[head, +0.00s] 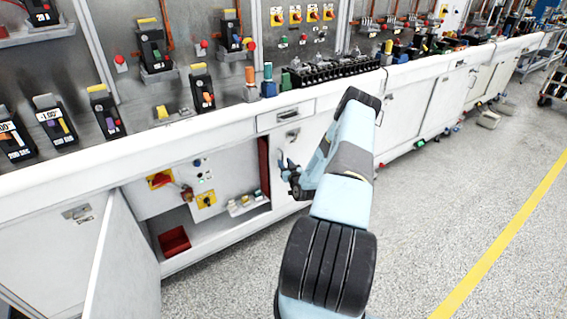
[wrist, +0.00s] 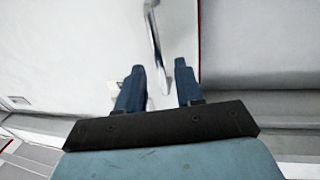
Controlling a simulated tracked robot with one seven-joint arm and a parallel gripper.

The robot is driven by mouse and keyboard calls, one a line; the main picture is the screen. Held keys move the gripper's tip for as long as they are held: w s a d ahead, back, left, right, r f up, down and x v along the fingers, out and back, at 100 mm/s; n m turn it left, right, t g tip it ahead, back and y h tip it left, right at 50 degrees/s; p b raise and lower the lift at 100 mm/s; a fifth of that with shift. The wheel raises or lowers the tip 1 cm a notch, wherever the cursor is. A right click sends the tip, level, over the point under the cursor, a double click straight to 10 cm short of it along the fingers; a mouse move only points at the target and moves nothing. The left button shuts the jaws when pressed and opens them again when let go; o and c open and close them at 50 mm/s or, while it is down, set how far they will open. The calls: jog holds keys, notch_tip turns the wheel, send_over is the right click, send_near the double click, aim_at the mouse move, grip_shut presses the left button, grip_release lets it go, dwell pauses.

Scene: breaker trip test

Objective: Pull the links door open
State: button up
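A white cabinet door (head: 306,137) is under the bench, right of an open compartment. I take it to be the links door; no readable label shows it. It looks shut, and its lower part is largely hidden behind my arm. In the wrist view the white panel (wrist: 85,45) carries a slim silver bar handle (wrist: 153,40). My gripper (head: 282,163) is at the front of this door. In the wrist view my gripper (wrist: 160,68) is open, with the handle's lower end appearing between its two blue fingers. Contact cannot be told.
The open compartment holds switches and a red bin (head: 174,241). Another white door (head: 122,265) stands swung out at the front left. A drawer (head: 285,115) sits above my gripper. Breakers and posts line the benchtop. The speckled floor (head: 440,215) at the right is clear.

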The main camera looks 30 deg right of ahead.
jog(key=shift+w+d, duration=0.2)
jog(key=shift+w, duration=0.7)
grip_shut()
dwell(0.9)
